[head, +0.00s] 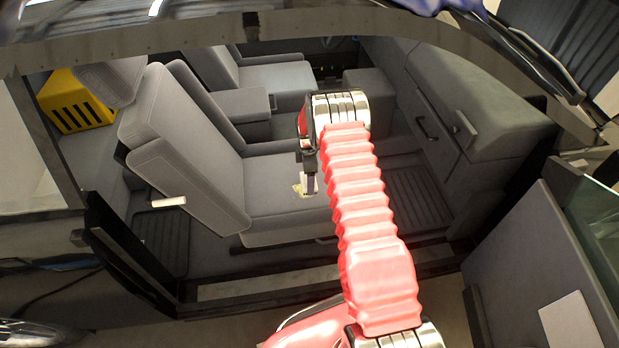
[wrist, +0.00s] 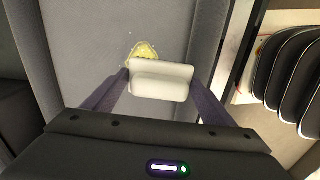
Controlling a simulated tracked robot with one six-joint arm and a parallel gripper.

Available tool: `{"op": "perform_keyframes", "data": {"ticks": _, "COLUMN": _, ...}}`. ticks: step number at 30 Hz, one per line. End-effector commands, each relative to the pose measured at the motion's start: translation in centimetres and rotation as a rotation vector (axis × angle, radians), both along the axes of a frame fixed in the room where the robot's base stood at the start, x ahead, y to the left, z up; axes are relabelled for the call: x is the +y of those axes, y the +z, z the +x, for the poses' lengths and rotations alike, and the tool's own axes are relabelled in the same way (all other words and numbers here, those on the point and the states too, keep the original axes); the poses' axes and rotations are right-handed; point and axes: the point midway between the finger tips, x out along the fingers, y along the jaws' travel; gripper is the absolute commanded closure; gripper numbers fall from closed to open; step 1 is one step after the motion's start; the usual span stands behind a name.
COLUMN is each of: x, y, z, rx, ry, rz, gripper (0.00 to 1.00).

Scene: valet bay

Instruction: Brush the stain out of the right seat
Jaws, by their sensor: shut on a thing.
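A grey seat (head: 275,205) stands nearest in the head view, with a pale yellow stain (head: 299,186) on its cushion. In the wrist view the stain (wrist: 146,50) is yellow with small specks around it on the grey cushion (wrist: 85,45). My gripper (head: 310,184) points down over the cushion beside the stain. In the wrist view its two fingers are shut on a white brush (wrist: 162,80), which lies just below the stain in the picture and covers its lower edge. The brush's underside is hidden, so I cannot tell whether it touches the cushion.
The door opening has a sill (head: 300,284) in front of the seat. A second seat (head: 270,78) stands beyond. The seat's backrest (head: 185,135) rises left, and the dashboard (head: 480,95) is at right. A yellow crate (head: 68,88) sits behind the backrest.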

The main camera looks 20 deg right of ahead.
Motion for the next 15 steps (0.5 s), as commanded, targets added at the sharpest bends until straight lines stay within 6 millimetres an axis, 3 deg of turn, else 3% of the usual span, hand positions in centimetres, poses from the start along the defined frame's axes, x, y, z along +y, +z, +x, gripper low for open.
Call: {"op": "perform_keyframes", "data": {"ticks": 15, "x": -0.43, "y": -0.56, "z": 0.25, "rx": 0.0, "ry": 0.042, "rz": 0.0, "gripper": 0.4}}
